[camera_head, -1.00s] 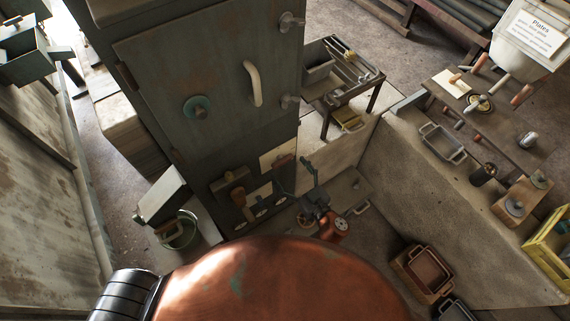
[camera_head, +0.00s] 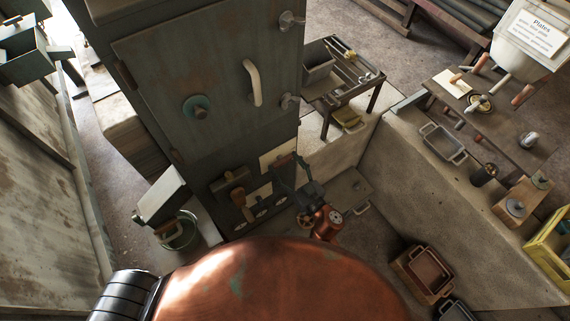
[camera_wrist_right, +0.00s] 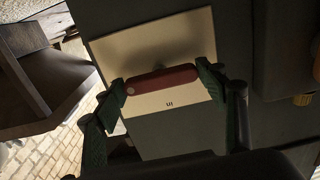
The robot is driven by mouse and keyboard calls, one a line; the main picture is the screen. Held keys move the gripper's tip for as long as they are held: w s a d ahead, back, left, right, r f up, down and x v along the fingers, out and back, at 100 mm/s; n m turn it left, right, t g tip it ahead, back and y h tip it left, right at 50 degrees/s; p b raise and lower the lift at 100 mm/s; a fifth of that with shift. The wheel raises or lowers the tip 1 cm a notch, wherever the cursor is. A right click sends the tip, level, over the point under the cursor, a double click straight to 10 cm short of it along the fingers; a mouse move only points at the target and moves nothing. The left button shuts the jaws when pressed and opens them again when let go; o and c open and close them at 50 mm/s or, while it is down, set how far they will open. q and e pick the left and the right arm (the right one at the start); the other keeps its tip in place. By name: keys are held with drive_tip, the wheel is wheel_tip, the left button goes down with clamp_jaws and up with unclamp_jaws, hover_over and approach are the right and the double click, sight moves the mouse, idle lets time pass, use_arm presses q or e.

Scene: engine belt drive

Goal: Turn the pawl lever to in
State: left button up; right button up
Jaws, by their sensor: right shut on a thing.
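The pawl lever has a dark red bar handle (camera_wrist_right: 162,80) and sits on a cream plate (camera_wrist_right: 150,50) on the cabinet's dark front. In the right wrist view the handle lies nearly level, its right end a little higher. The mark "in" (camera_wrist_right: 170,104) shows upside down just below it. My right gripper (camera_wrist_right: 163,84) is shut on the handle, with one green-padded finger at each end. In the head view my right gripper (camera_head: 293,162) is at the lever's plate (camera_head: 272,157), covering part of it. My left gripper is not in view.
A wooden-handled lever (camera_head: 237,196) and several dials on pale plates are left of and below the pawl lever. The tall dark cabinet (camera_head: 220,80) rises above. A low wall (camera_head: 440,200) and a workbench (camera_head: 500,120) stand to the right.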

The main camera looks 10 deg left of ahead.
drive_tip(key=shift+c, duration=1.3)
drive_tip(key=shift+n, duration=0.4)
drive_tip(key=n+b, duration=0.2)
drive_tip(key=n, duration=1.5)
drive_tip(key=o, duration=1.2)
drive_tip(key=shift+c, duration=0.2)
